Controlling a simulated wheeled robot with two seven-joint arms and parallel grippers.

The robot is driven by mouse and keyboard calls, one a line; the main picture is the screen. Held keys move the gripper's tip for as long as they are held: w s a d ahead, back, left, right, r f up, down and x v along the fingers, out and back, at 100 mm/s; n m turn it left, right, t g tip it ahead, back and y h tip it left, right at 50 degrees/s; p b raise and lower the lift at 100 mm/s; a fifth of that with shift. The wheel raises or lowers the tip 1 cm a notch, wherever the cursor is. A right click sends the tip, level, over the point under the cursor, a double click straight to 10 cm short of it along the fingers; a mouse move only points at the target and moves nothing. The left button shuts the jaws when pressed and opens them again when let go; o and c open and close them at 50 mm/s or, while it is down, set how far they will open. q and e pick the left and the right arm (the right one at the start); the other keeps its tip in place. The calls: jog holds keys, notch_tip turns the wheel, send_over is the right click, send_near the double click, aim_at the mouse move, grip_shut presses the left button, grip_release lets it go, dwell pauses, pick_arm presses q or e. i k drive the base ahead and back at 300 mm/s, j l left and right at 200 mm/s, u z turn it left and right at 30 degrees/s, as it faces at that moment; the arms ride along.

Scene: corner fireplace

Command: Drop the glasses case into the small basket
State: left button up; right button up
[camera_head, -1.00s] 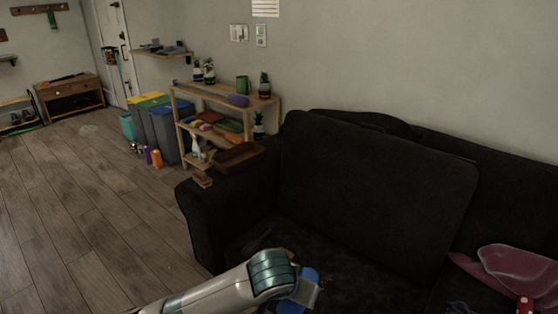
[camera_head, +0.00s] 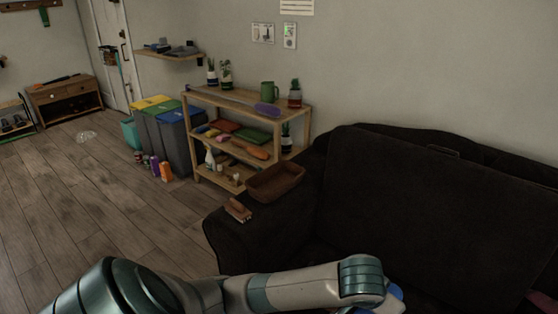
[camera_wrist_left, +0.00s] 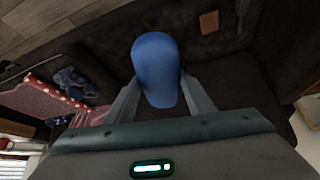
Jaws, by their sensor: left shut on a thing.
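The glasses case (camera_wrist_left: 155,65) is blue, smooth and rounded. In the left wrist view it stands out between the two fingers of my left gripper (camera_wrist_left: 161,82), which is shut on it. In the head view only a blue bit of the case (camera_head: 396,291) shows past my left wrist, low in the picture in front of the sofa; the fingers are mostly hidden there. The small basket (camera_head: 275,182) is brown and open-topped. It sits on the sofa's left arm, farther back and to the left of my gripper, well apart from the case. My right gripper is not in view.
The dark sofa (camera_head: 395,195) fills the right side. A brush-like wooden thing (camera_head: 238,210) lies on its arm in front of the basket. A wooden shelf (camera_head: 235,97) with plants, a green mug and a purple item stands behind.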

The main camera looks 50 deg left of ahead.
aim_at(273, 187)
jog(key=j, duration=1.2)
jog(key=k+j+z, duration=0.1)
jog(key=j, duration=1.05)
